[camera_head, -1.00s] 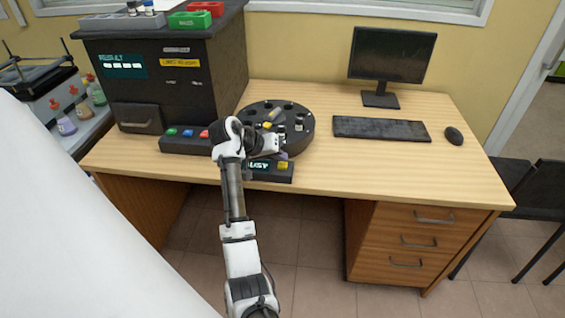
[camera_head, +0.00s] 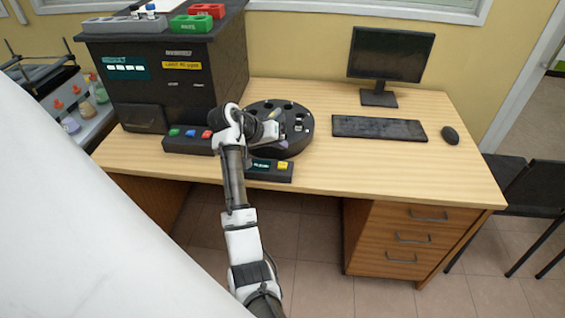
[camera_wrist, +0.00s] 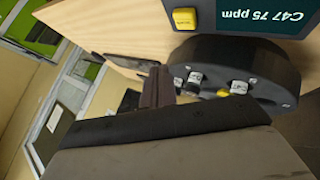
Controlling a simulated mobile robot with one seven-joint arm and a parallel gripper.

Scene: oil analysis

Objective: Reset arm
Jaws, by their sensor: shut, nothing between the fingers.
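My arm reaches from the bottom of the head view over the desk. My gripper (camera_head: 281,131) is shut and empty at its end, above the near part of the black round carousel (camera_head: 262,110). In the wrist view the closed fingers (camera_wrist: 158,88) show in front of the carousel (camera_wrist: 220,55), which holds several small vials with white or yellow caps (camera_wrist: 238,87). I cannot tell whether the fingers touch it.
A small display box (camera_head: 262,170) with a yellow button (camera_wrist: 185,18) reads "C47 75 ppm" in the wrist view. A black analyser (camera_head: 165,85) stands left with coloured buttons (camera_head: 190,133). Keyboard (camera_head: 379,128), monitor (camera_head: 390,55) and mouse (camera_head: 450,135) are right. The desk's front right (camera_head: 400,170) is clear.

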